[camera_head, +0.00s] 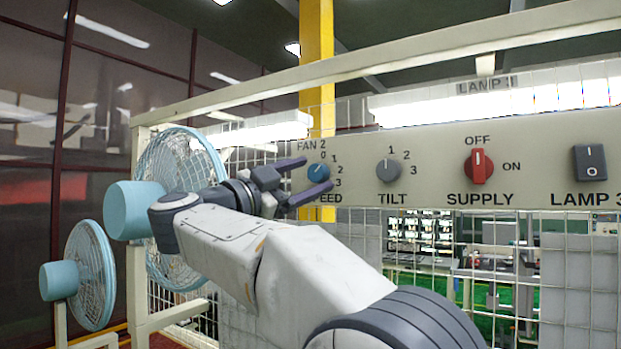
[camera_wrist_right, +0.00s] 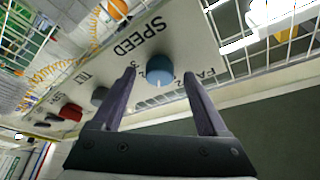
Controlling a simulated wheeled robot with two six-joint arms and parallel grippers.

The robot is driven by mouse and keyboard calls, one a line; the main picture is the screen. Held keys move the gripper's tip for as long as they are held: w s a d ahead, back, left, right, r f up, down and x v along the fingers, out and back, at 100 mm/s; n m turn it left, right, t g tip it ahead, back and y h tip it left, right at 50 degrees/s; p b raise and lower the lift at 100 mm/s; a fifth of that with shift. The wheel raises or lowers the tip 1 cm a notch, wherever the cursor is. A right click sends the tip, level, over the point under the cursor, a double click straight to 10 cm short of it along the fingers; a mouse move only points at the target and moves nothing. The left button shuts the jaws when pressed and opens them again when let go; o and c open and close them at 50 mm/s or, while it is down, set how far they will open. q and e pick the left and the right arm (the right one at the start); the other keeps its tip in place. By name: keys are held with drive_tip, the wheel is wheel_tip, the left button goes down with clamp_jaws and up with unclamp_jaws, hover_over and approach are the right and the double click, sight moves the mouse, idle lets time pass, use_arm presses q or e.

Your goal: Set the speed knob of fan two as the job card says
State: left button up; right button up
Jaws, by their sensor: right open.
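The blue speed knob (camera_head: 318,172) sits on the cream panel under the label FAN 2, with the marks 0, 1, 2 and 3 around it. My right gripper (camera_head: 319,173) is open, with one dark finger above and one below the knob. In the right wrist view the blue knob (camera_wrist_right: 160,70) shows between the two spread fingertips (camera_wrist_right: 160,74), with gaps on both sides. A white mark shows on the knob there, but I cannot tell which number it points to. No job card can be made out. My left gripper is out of view.
On the same panel (camera_head: 440,145), a grey tilt knob (camera_head: 389,171), a red supply switch (camera_head: 478,166) and a lamp 3 rocker (camera_head: 590,162) stand to the right. Blue fans (camera_head: 128,210) stand at left. A white rail (camera_head: 400,70) runs above the panel.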

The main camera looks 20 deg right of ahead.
drive_tip(key=b+v, duration=0.3)
drive_tip(key=v, duration=0.6)
drive_tip(key=shift+a, duration=0.25)
drive_tip(key=shift+s+f, duration=0.1)
drive_tip(key=shift+f, duration=0.05)
